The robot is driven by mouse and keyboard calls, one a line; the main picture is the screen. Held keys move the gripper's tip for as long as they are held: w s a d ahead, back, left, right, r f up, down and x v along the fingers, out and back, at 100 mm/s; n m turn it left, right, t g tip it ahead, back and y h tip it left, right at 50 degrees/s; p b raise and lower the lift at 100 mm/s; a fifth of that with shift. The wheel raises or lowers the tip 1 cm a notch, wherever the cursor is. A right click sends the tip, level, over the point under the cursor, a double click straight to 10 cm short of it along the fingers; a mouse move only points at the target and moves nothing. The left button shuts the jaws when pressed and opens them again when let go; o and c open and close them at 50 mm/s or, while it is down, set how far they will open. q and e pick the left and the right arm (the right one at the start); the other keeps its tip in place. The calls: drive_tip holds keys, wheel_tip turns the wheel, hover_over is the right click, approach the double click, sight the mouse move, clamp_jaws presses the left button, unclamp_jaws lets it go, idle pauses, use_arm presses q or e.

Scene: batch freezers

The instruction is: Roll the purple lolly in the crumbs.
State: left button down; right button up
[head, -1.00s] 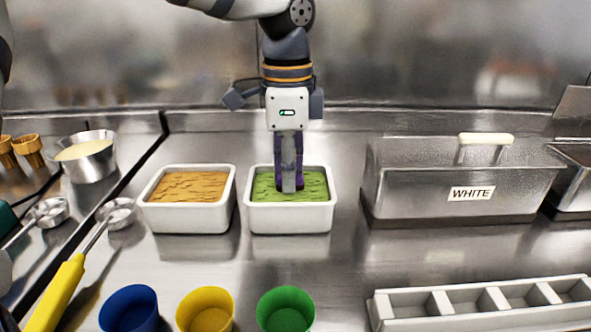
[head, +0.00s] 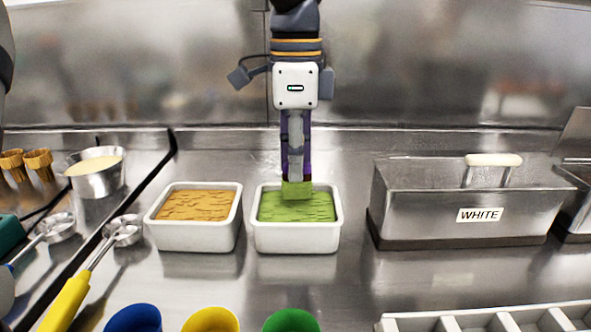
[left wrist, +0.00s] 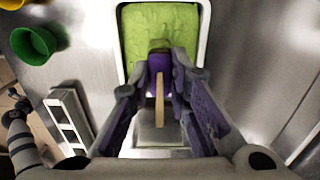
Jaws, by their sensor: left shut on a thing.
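My left gripper (head: 296,172) points down over the white tub of green crumbs (head: 297,240) and is shut on the purple lolly. In the left wrist view the purple lolly (left wrist: 160,63) sits between the fingertips (left wrist: 162,78), its pale wooden stick toward the camera. Its far end is covered in green. In the head view this green-coated end (head: 297,190) shows just above the back part of the green crumbs; whether it still touches them is hard to tell. My right gripper is not in view.
A white tub of orange-brown crumbs (head: 195,240) stands just left. A lidded metal box marked WHITE (head: 460,205) stands to the right. Blue, yellow (head: 211,322) and green cups and a sectioned white tray (head: 490,320) are in front. A yellow-handled scoop (head: 66,302) lies at left.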

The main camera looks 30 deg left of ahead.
use_arm(q)
drive_tip(key=shift+r, duration=0.2)
drive_tip(key=shift+r, duration=2.45)
